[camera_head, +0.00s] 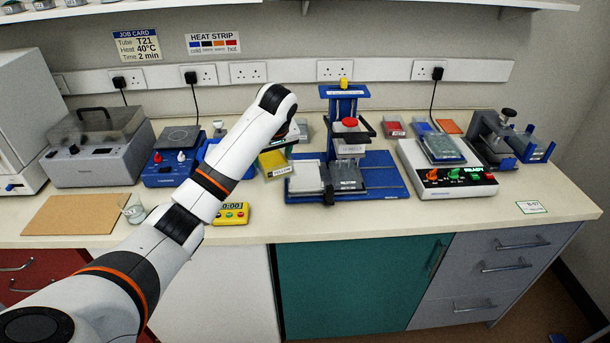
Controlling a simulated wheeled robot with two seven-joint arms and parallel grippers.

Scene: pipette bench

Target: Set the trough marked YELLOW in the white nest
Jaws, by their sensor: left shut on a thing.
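The trough marked YELLOW (273,163) has yellow contents and a pale front label. My left gripper (284,142) comes down over its back edge and is shut on it; the wrist hides most of the fingers. The trough is just left of the blue stand's base plate (384,184). A white block that looks like the white nest (305,179) sits at the left of that plate, right next to the trough in the picture. Whether the trough is clear of the bench I cannot tell. My right gripper is not in view.
The blue stand (346,97) with a red knob rises behind the nest. A grey block (346,178) lies right of the nest. A yellow timer (232,214) is at front left, and a white heater unit (446,177) is to the right.

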